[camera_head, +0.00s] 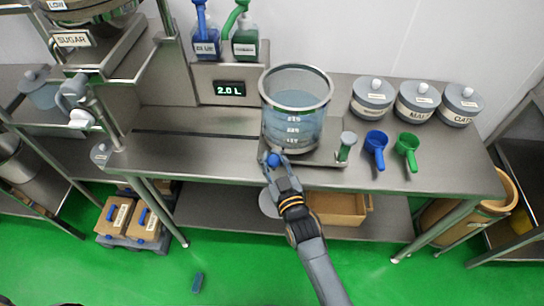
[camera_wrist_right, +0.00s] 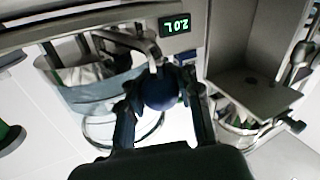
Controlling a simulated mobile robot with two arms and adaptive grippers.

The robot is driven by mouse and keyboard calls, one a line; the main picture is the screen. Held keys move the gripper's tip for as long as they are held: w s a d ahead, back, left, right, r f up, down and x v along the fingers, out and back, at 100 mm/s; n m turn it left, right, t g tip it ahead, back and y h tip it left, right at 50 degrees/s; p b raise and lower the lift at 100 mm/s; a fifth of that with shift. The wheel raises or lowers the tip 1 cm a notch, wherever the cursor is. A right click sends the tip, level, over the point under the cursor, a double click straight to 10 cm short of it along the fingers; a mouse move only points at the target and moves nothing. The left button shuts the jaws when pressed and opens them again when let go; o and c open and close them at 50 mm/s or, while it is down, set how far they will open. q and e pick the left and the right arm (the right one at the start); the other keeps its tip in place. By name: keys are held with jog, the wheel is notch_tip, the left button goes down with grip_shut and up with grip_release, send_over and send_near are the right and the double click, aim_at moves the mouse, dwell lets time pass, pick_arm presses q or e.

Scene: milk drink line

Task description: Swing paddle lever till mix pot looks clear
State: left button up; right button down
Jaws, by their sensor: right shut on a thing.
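The mix pot (camera_head: 293,118) is a clear vessel with a metal rim and white volume marks, standing on a metal base on the bench. It looks bluish and see-through. In the right wrist view the pot (camera_wrist_right: 95,95) is on the left. The paddle lever's blue ball knob (camera_head: 273,159) is at the pot's front left. My right gripper (camera_head: 278,168) is shut on this knob. In the right wrist view the knob (camera_wrist_right: 161,92) sits between the fingers, with a metal bar above it. The fingers hide part of the lever. My left gripper is not in view.
A display (camera_head: 230,88) reads 2.0 L behind the pot. A blue scoop (camera_head: 376,145) and a green scoop (camera_head: 407,147) lie to its right, with several lidded grey canisters (camera_head: 417,100) behind. The bench left of the pot (camera_head: 190,150) is clear.

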jog(key=shift+s+f, duration=0.1)
jog(key=shift+f, duration=0.1)
dwell(0.5)
jog(key=c, duration=1.2)
grip_release()
jog(key=shift+o, duration=1.4)
jog(key=shift+r, duration=0.2)
jog(key=v, duration=1.2)
